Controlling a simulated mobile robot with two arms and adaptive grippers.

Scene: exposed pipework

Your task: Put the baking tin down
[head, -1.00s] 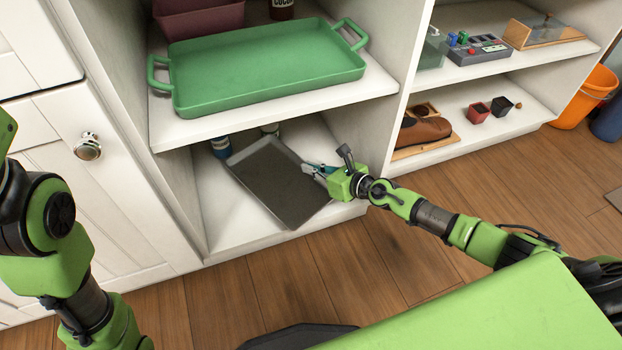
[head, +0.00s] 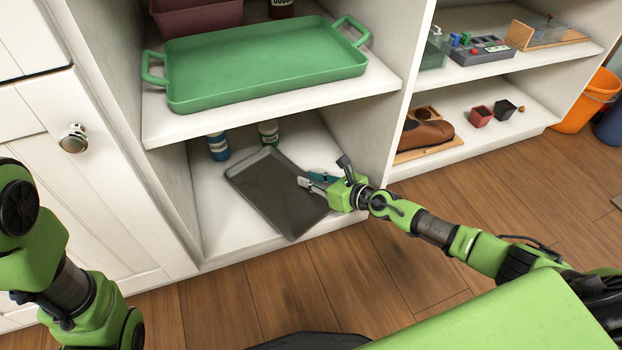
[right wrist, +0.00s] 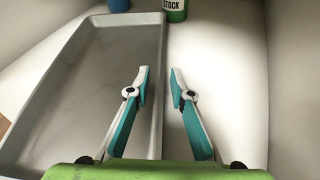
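The baking tin (head: 268,190), a dark grey shallow rectangular tray, lies on the lower shelf (head: 222,238) of the white unit, turned at an angle. It also fills the left of the right wrist view (right wrist: 85,85). My right gripper (head: 303,182) is at the tin's right long side. In the right wrist view its two teal-and-white fingers (right wrist: 160,70) are apart, with the tin's right rim showing between them; the left finger is over the tin and the right one outside it. Whether they touch the rim I cannot tell. My left arm shows at the left, its gripper out of view.
A green tray (head: 265,65) is on the shelf above. A divider (head: 400,90) stands right of my gripper. Bare shelf lies left of the tin.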

